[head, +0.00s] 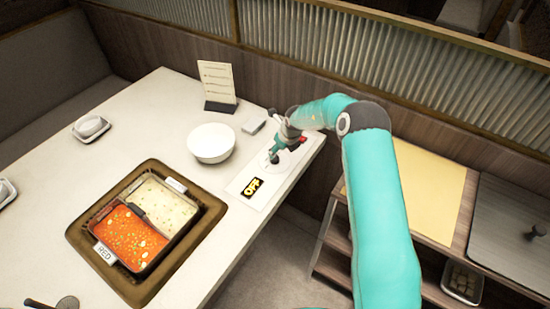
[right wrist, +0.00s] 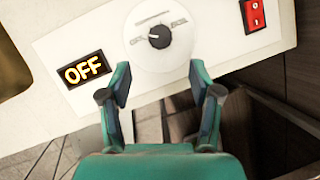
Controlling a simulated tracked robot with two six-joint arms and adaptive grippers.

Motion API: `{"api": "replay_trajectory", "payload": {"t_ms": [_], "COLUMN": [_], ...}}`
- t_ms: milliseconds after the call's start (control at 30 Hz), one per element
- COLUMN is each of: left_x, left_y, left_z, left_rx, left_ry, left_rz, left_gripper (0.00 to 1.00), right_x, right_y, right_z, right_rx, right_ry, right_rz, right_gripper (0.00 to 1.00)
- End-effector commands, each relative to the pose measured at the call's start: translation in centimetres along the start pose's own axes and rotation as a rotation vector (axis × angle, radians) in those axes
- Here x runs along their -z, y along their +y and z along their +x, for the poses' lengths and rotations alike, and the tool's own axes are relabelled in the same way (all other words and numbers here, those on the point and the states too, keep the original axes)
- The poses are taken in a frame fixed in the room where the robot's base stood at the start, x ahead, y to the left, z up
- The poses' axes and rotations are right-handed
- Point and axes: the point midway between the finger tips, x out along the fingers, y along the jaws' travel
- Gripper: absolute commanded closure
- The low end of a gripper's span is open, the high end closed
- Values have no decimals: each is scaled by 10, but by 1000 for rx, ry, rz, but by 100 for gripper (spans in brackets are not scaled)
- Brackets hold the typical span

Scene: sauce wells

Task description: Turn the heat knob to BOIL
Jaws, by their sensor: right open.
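The heat knob (right wrist: 159,37) is a small black knob on a round white dial (right wrist: 150,62) in the right wrist view. A pale pointer mark on it faces left, and small lettering around it is too blurred to read surely. A display reading OFF (right wrist: 86,69) sits left of the dial; it also shows in the head view (head: 252,187). My right gripper (right wrist: 160,82) is open and empty, its fingers apart, short of the knob in that picture. In the head view my right gripper (head: 277,152) hangs over the control panel (head: 240,203) and partly hides the dial.
A red switch (right wrist: 254,15) is right of the dial. A white bowl (head: 211,143) stands left of the panel, and a menu card (head: 217,82) stands behind it. A two-part pot (head: 150,222) of red and pale broth is set in the table. A shelf unit (head: 432,190) stands at right.

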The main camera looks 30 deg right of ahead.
Motion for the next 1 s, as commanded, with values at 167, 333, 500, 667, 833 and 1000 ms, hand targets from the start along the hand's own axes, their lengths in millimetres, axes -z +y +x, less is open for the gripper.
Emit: {"api": "replay_trajectory", "payload": {"t_ms": [167, 333, 500, 667, 833, 1000], "left_x": [0, 0, 0, 0, 0, 0], "left_y": [-1, -9, -12, -13, -13, -13], "left_z": [3, 24, 34, 36, 35, 35], "left_rx": [0, 0, 0, 0, 0, 0], "left_ry": [0, 0, 0, 0, 0, 0], "left_rz": [0, 0, 0, 0, 0, 0], "left_gripper": [100, 100, 100, 100, 100, 100], "right_x": [2, 2, 1, 0, 0, 0], "right_y": [1, 1, 0, 0, 0, 0], "right_z": [43, 75, 87, 90, 90, 90], "right_rx": [-1, 0, 1, 0, 0, 0], "right_ry": [2, -1, -1, 0, 0, 0], "right_rz": [0, -1, -1, -1, -1, -1], "right_gripper": [37, 37, 37, 37, 37, 54]}}
